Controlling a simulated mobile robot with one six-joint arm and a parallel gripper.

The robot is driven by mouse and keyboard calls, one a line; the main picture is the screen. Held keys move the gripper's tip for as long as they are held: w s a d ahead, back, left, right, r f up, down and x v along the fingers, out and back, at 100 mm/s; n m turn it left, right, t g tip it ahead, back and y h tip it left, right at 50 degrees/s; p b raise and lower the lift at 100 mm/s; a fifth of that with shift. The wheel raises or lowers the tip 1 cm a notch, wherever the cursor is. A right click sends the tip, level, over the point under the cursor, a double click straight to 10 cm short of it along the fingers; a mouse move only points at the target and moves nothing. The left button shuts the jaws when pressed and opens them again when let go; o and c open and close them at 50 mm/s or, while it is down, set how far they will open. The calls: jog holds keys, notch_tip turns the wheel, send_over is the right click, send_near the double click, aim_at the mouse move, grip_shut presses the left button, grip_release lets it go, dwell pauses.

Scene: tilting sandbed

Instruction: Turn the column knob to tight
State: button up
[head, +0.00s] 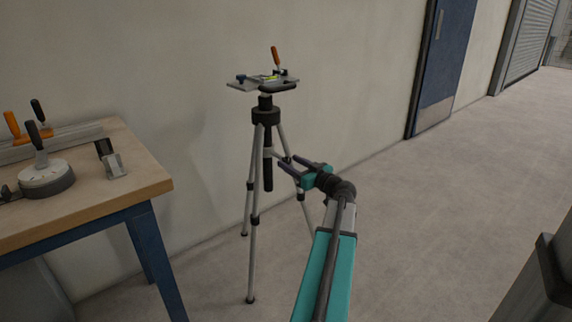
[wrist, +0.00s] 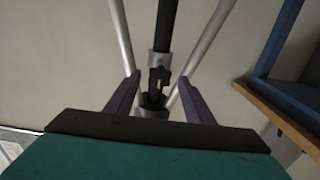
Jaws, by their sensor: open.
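A silver tripod with black joints stands on the floor in the head view; its dark centre column (head: 268,170) hangs between the legs. In the wrist view the column (wrist: 167,25) runs down into a grey collar. A small dark piece (wrist: 160,79) below that collar looks like the column knob; its setting cannot be read. My gripper (head: 288,161) is beside the column, to its right in the head view. In the wrist view my gripper (wrist: 159,78) is open, with one purple finger on each side of the knob. I see no contact; the depth between them is unclear.
A tilting plate (head: 262,83) with an orange-handled clamp tops the tripod. A wooden bench (head: 85,205) with blue legs and several tools stands at the left. The tripod legs (head: 252,230) spread around the column.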

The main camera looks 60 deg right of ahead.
jog(key=shift+x, duration=1.45)
